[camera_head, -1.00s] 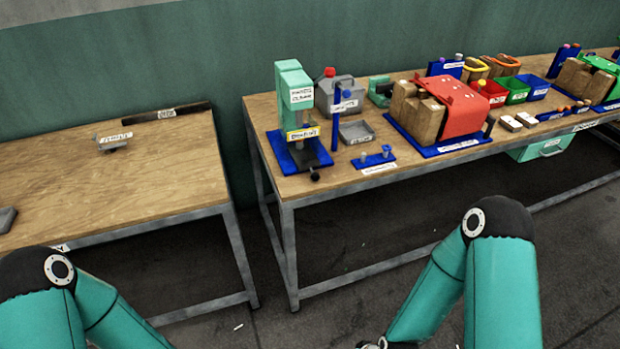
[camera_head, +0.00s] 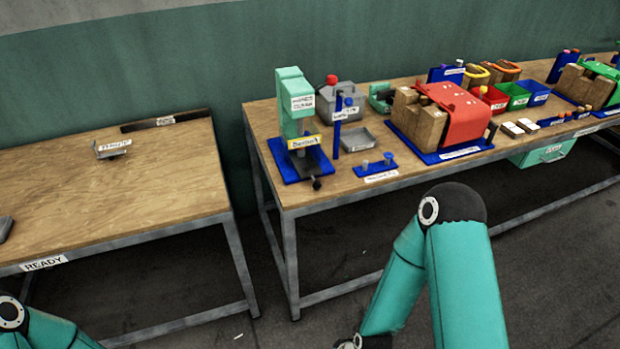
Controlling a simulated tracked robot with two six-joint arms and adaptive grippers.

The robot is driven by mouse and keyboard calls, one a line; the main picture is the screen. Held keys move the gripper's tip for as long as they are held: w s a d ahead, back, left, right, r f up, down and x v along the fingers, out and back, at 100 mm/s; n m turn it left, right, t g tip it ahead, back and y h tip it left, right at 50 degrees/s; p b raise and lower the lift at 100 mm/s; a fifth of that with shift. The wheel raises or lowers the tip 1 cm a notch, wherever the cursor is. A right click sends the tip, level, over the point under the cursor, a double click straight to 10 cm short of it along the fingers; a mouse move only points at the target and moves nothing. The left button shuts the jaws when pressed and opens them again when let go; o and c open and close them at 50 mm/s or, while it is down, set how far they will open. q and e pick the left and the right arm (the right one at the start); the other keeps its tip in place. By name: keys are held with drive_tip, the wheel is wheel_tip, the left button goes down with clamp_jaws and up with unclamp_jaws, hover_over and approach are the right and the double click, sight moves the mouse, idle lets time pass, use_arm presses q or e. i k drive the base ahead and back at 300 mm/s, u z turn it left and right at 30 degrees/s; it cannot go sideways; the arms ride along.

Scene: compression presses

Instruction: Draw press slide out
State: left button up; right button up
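The small press (camera_head: 295,125) is teal with a blue base plate, and stands at the left end of the right-hand workbench. A dark round knob (camera_head: 316,184) sticks out at the front of its base. I cannot tell how far its slide is drawn. A red and wood press (camera_head: 452,114) on a blue plate stands right of it, and a green and wood press (camera_head: 594,82) stands at the right edge of the view. Both my arms show at the bottom, apart from the bench. Neither gripper's fingers show; both are below the view.
The left table (camera_head: 170,180), marked READY, is mostly bare. A floor gap separates the tables.

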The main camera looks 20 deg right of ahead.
sight(304, 161)
drive_tip(key=i, duration=0.9)
drive_tip(key=z, duration=0.05)
